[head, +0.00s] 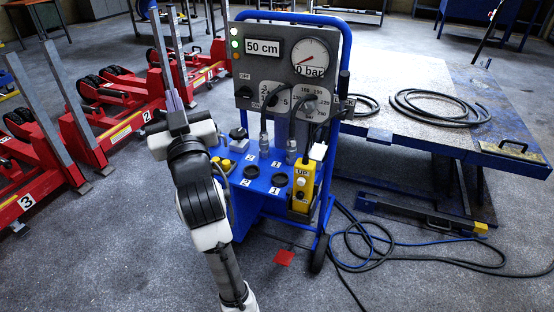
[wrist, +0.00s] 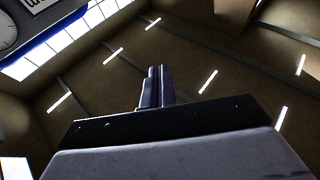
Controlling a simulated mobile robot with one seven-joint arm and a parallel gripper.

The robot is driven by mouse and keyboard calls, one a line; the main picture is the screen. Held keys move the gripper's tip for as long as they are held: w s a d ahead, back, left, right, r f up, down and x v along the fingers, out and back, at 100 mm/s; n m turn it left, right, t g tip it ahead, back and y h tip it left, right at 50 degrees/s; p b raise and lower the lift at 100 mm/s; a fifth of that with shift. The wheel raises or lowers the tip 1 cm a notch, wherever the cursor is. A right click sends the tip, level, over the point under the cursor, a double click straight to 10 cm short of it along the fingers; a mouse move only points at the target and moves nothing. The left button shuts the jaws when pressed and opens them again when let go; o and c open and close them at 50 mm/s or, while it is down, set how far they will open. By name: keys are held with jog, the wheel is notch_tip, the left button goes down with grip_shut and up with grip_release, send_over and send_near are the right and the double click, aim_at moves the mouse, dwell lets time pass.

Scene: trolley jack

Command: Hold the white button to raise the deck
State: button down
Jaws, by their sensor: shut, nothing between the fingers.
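A yellow control box (head: 302,187) marked "UP" hangs at the right side of the blue trolley. A small white button (head: 300,183) shows on its face below the label. The wide deck (head: 450,115) with blue edges stands at the right, above the floor. The trolley's display (head: 262,47) reads 50 cm, and the round gauge (head: 310,57) reads 0 bar. My gripper (head: 173,101) is up at the left of the trolley, well apart from the control box. In the wrist view its fingers (wrist: 156,85) are together, empty, and point toward the ceiling.
The blue trolley (head: 262,182) has knobs and hose sockets on its shelf. Red jacks (head: 120,125) stand at the left. A coiled hose (head: 437,107) lies on the deck. Loose cables (head: 385,258) cover the floor at the right.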

jog(key=w+d+f+m+h+p, duration=0.2)
jog(key=w+d+m+h+p, duration=0.15)
jog(key=w+d+h, duration=0.55)
jog(key=m+g+y+p, duration=0.2)
jog(key=g+p, duration=0.3)
send_over(301, 182)
jog(key=s+a, duration=0.3)
jog(key=s, duration=0.1)
notch_tip(301, 182, down, 14)
jog(key=s+f+m+y, duration=0.3)
jog(key=s+f, duration=0.5)
jog(key=f, duration=0.6)
jog(key=shift+s+y, duration=0.35)
jog(key=shift+y, duration=0.05)
jog(key=shift+w+r, duration=0.1)
jog(key=shift+w+d+b, duration=0.15)
jog(key=shift+w+d, duration=0.3)
jog(key=shift+w, duration=0.9)
jog(key=shift+w+d+b, duration=0.2)
jog(key=shift+w+d, duration=0.2)
jog(key=shift+w, duration=1)
jog(key=shift+w+d+b, duration=0.15)
jog(key=shift+w+d, duration=0.3)
jog(key=shift+w, duration=0.9)
